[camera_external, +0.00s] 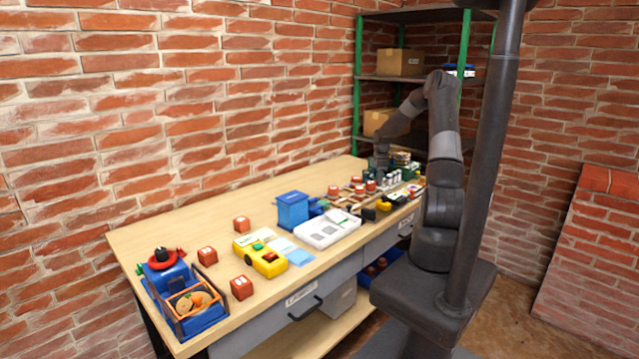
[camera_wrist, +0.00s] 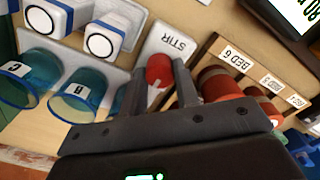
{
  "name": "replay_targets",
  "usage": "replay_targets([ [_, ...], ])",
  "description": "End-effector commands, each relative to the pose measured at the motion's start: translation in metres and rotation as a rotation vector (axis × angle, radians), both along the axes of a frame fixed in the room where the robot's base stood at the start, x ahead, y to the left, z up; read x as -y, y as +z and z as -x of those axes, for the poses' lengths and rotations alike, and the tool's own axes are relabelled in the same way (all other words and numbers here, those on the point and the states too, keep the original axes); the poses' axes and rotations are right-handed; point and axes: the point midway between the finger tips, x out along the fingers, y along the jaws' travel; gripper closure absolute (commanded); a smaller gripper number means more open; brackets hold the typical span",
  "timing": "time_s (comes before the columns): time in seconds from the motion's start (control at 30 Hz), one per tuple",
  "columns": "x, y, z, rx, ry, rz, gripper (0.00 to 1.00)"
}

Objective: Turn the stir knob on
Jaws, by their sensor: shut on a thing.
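The stir knob (camera_wrist: 159,68) is a small red round knob on a white plate marked STIR (camera_wrist: 172,42) in the wrist view. My gripper (camera_wrist: 160,76) has one finger on each side of the knob and is shut on it. The fingers hide part of the knob and the lower part of its plate. In the external view my gripper (camera_external: 381,162) is low over the far end of the workbench (camera_external: 190,235), and the knob cannot be made out there.
Teal cups (camera_wrist: 80,97) and white bottles (camera_wrist: 104,40) stand left of the knob. A wooden rack labelled BED 6 (camera_wrist: 235,58) holds red items close on the right. A dark-framed screen (camera_wrist: 297,14) is at the upper right. A green-post shelf (camera_external: 357,85) stands behind the bench.

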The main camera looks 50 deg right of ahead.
Motion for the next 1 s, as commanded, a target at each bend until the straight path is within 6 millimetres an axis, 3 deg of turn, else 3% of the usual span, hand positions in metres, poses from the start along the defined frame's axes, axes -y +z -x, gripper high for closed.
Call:
replay_targets([
  [0.27,-0.0005,0.0005,-0.0008,0.000,-0.168,0.003,0.94],
  [1.0,-0.0003,0.0009,-0.0012,0.003,-0.866,0.003,0.94],
])
